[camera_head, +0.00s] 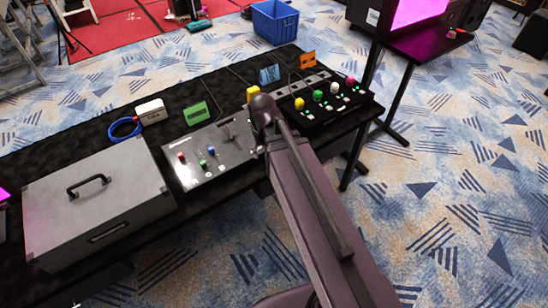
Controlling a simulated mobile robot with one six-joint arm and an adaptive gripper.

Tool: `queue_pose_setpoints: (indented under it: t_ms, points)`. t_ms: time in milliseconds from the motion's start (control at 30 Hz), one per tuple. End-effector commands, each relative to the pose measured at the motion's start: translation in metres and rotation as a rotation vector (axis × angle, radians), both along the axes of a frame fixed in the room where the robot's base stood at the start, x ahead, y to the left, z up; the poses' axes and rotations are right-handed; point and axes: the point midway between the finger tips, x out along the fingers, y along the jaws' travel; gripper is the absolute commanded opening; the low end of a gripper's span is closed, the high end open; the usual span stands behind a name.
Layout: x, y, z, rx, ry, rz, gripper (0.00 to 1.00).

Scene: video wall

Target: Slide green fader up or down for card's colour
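A grey control panel (212,158) lies on the black-covered table. It carries small red (181,156), green (203,163) and blue (211,150) fader caps, left of a dark lever (228,130). The green cap sits lower in the picture than the red and blue ones. Two small cards stand at the table's back edge, one blue (269,75) and one orange (307,60); which card the task means I cannot tell. My purple arm rises from the bottom right, its upper end just right of the panel. My gripper's fingers do not show.
A black button console (345,105) with coloured knobs lies right of my arm. A large grey case (125,195) fills the table's left. A green box (196,113), white box (151,111) and blue cable coil (124,128) lie behind the panel. A magenta screen (415,12) stands at upper right.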

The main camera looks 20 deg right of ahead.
Motion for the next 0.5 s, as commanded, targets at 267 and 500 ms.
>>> queue_pose_setpoints:
  t_ms: [267, 500]
  points:
    - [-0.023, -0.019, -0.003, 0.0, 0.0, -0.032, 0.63]
    - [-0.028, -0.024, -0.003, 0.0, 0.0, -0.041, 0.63]
